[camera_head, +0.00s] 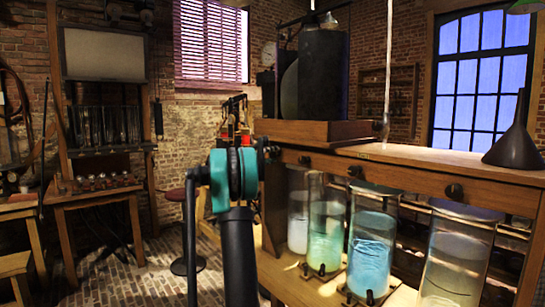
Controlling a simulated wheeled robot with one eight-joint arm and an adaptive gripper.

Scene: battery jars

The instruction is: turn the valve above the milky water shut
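Several tall glass jars stand in a row under a wooden bench ledge. The far left jar (298,232) holds pale, whitish water and looks the milkiest. The others hold green water (326,243), blue water (370,255) and nearly clear, greyish water (455,265).
A wooden bench top (440,160) carries a dark funnel (514,145) and a large black cylinder (322,75) on a wooden box. A wooden table (90,192) is at the left. Brick floor between is open.

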